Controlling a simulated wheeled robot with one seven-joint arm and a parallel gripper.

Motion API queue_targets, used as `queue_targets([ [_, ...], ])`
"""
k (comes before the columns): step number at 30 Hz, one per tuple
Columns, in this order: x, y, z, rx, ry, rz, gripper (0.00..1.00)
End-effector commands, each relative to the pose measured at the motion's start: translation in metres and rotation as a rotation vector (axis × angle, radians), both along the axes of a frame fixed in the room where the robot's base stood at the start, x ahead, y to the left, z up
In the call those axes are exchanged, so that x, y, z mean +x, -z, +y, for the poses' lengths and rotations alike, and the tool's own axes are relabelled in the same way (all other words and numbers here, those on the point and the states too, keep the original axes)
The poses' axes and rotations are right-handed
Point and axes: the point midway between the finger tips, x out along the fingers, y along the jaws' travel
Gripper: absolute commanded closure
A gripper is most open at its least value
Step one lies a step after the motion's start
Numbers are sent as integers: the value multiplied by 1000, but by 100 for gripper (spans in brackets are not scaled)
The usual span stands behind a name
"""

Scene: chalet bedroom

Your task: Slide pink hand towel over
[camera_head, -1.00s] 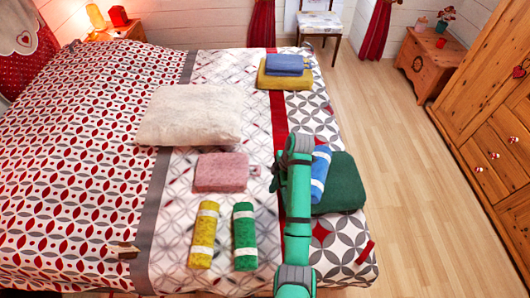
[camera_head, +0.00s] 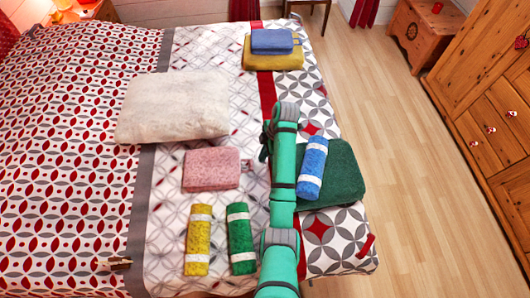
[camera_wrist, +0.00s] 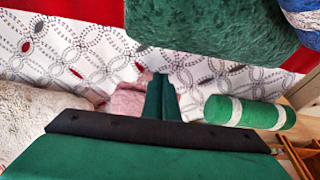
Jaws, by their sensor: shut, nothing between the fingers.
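The folded pink hand towel (camera_head: 211,169) lies flat on the bed, below the white pillow, with a small tag at its right edge. My gripper (camera_head: 265,145) is small and dark in the head view, to the right of the towel's upper right corner and apart from it in the picture. In the wrist view the green fingers (camera_wrist: 162,88) are together and empty. The pink towel (camera_wrist: 127,103) shows just left of and behind them, partly hidden by the fingers and gripper body. Whether they touch is not clear.
The white pillow (camera_head: 175,107) lies above the towel. Yellow (camera_head: 198,240) and green (camera_head: 241,239) rolled towels lie below. A blue roll (camera_head: 312,168) rests on a dark green folded towel (camera_head: 343,175) right of my arm. Blue (camera_head: 272,42) and mustard (camera_head: 273,57) folded towels are stacked at the back.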

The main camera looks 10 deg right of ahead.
Motion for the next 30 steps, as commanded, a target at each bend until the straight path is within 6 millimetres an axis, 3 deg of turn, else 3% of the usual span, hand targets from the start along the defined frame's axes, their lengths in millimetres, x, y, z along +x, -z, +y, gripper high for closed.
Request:
queue_targets([
  [6, -2, 36, 10, 0, 0, 3, 100],
  [13, -2, 64, 16, 0, 4, 1, 100],
  [19, -2, 74, 20, -1, 3, 0, 100],
  [30, -1, 74, 21, -1, 2, 0, 100],
])
